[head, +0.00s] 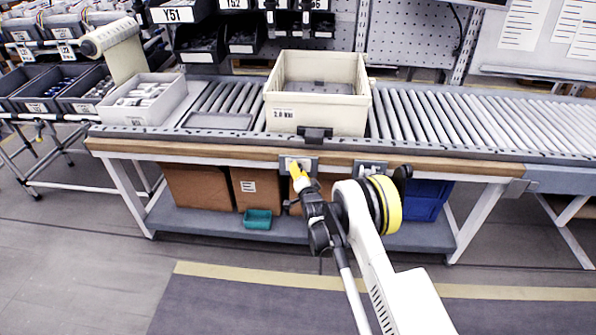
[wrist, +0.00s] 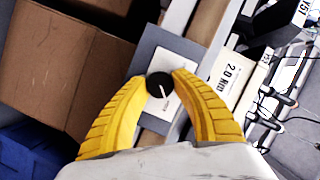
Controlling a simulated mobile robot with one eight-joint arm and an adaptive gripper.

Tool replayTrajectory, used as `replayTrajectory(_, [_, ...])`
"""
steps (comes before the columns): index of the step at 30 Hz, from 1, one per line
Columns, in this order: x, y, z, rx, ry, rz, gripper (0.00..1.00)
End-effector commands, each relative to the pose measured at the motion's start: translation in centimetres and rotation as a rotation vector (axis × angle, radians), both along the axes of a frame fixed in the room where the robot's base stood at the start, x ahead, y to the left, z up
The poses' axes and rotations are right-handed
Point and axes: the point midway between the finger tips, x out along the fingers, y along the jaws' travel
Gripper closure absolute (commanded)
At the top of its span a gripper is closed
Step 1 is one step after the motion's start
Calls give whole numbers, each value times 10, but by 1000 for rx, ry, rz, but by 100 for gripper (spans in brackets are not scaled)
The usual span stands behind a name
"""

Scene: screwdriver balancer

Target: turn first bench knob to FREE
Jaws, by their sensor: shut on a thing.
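The first bench knob (wrist: 160,86) is a round black knob with a white pointer line, on a grey plate (wrist: 183,62) with a white label. My gripper (wrist: 160,83) has its two yellow fingers closed around the knob's sides in the wrist view. In the head view my gripper (head: 298,172) reaches the left plate (head: 309,163) on the bench's front edge and hides the knob there. The lettering on the label is too small to read. A second plate (head: 362,167) is to the right, partly behind my arm.
A cream tote (head: 345,112) marked 2.0 stands on the roller conveyor (head: 445,118) above the knob. Brown boxes (head: 202,188), a teal tray (head: 257,219) and a blue bin (head: 425,200) are on the lower shelf. The floor in front is clear.

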Motion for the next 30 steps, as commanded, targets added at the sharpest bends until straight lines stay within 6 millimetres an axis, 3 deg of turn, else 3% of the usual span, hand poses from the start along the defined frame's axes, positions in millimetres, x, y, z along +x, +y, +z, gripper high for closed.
replayTrajectory(15, [0, 1, 0, 17, -1, 1, 100])
replayTrajectory(16, [0, 1, 1, 17, -1, 1, 64])
replayTrajectory(18, [0, 1, 0, 17, -1, 1, 46])
replayTrajectory(30, [-9, -2, 2, 17, -1, 1, 46])
